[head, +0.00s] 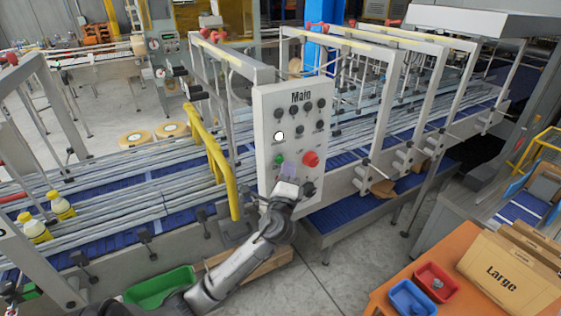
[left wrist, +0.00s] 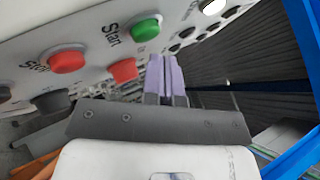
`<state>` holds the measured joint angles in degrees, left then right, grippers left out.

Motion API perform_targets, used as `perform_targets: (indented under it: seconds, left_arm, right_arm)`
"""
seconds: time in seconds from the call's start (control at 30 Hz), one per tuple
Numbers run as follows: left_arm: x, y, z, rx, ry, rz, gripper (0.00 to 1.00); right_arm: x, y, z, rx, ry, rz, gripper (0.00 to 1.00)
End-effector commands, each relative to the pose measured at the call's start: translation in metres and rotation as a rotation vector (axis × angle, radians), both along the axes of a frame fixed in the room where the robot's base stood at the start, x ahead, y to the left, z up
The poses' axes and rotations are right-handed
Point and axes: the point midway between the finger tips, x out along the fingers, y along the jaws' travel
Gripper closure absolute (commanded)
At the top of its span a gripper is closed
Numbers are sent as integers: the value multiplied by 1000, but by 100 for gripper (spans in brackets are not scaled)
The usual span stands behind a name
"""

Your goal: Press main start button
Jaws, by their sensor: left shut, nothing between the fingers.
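The white control panel (head: 262,110) labelled "Main" stands in the middle of the head view. Its green button (head: 279,159) is low on the left, with a large red button (head: 310,158) to its right. In the left wrist view the green button (left wrist: 146,28) has the word "Start" beside it. My left gripper (head: 289,170) is in front of the lower panel, just below and right of the green button. Its purple fingers (left wrist: 167,70) are shut and empty. They look apart from the green button; the exact gap to the panel is unclear. My right gripper is out of view.
Other panel buttons sit close by, including a lit white one (head: 279,135) and a smaller red one (left wrist: 122,70). A yellow guard rail (head: 215,155) stands left of the panel. Conveyors run behind it. An orange table (head: 440,262) with red and blue bins is at lower right.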

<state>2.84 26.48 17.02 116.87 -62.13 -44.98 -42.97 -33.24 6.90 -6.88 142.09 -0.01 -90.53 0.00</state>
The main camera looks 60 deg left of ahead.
Motion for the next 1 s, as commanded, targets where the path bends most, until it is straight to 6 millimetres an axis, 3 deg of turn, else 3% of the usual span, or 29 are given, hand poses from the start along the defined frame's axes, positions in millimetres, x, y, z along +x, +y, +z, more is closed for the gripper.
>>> perform_targets:
  seconds: [1.0]
  left_arm:
    - [0, 9, 0, 1, 0, 1, 100]
  right_arm:
    - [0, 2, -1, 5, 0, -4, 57]
